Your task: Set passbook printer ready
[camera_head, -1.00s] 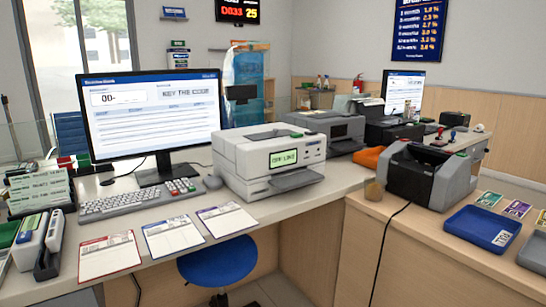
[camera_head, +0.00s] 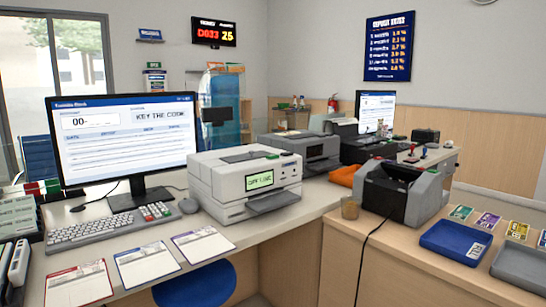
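The passbook printer (camera_head: 243,188) is a white boxy machine on the counter, right of the monitor. Its small green display (camera_head: 259,180) appears to read "OFF LINE". Small buttons sit on its front upper right, and a grey tray juts from its front. The monitor (camera_head: 122,142) shows a bank form with "00-" in one field and "KEY THE CODE" in another. A small keypad with red and green keys (camera_head: 155,212) lies at the right end of the grey keyboard (camera_head: 97,231). My gripper is not in view.
Three printed forms (camera_head: 141,262) lie along the counter's front edge. A grey mouse (camera_head: 188,206) sits by the printer. A blue stool (camera_head: 195,285) stands below.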

